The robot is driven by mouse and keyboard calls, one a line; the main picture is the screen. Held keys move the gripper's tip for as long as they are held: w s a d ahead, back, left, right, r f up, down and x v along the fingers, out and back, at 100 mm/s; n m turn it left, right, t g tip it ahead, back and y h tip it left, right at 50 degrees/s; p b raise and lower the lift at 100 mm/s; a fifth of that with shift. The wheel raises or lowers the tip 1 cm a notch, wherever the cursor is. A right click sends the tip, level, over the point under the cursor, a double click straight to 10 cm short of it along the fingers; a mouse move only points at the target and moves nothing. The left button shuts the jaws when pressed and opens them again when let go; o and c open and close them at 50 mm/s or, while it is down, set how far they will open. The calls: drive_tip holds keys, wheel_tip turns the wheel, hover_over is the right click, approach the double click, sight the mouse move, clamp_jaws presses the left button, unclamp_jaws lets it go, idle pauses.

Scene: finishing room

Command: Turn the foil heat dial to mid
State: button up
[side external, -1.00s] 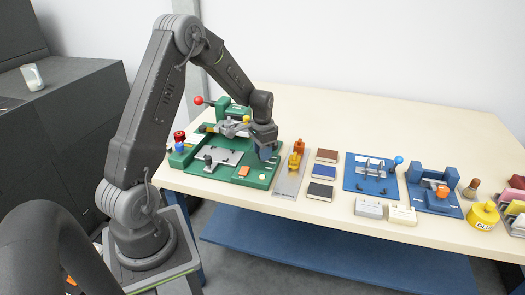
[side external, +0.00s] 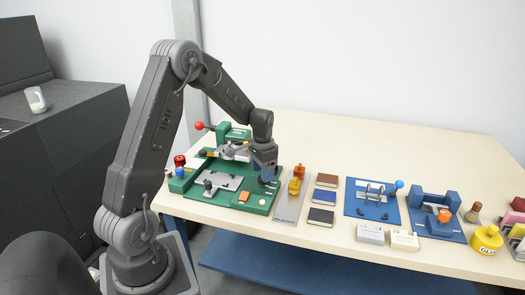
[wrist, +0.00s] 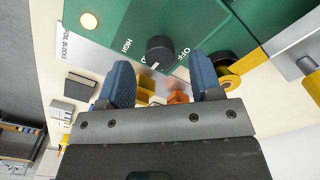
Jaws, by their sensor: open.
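The black heat dial (wrist: 158,50) sits on the green machine (side external: 260,204), whose panel carries the words HIGH and OFF on either side of the dial in the wrist view. A white mark shows at the dial's lower rim, between the two words. My gripper (wrist: 160,66) is open, its two blue fingers on either side of the dial's line in the wrist view, with nothing between them. In the side view my gripper (side external: 267,178) hangs over the right part of the green machine and hides the dial. Whether the fingers touch it cannot be told.
A grey strip with an orange and yellow tool (side external: 297,180) stands just right of the machine. Foil blocks (side external: 323,197), blue fixtures (side external: 372,200) and a yellow glue pot (side external: 487,239) lie further right. The back of the table is clear.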

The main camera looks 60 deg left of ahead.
wheel_tip(320, 180, up, 12)
drive_tip(key=shift+f, duration=0.15)
idle(0.3)
drive_tip(key=s+d+r+t, duration=0.1)
drive_tip(key=s+d+r, duration=0.25)
drive_tip(key=d, duration=0.45)
drive_tip(key=s+d+r+t, duration=0.2)
drive_tip(key=s+d+r, duration=0.15)
drive_tip(key=d, duration=0.35)
drive_tip(key=s+d+t, duration=0.2)
drive_tip(key=s+d, duration=0.7)
drive_tip(key=s, duration=0.2)
drive_tip(key=shift+s+d+t, duration=0.3)
drive_tip(key=shift+d, duration=0.05)
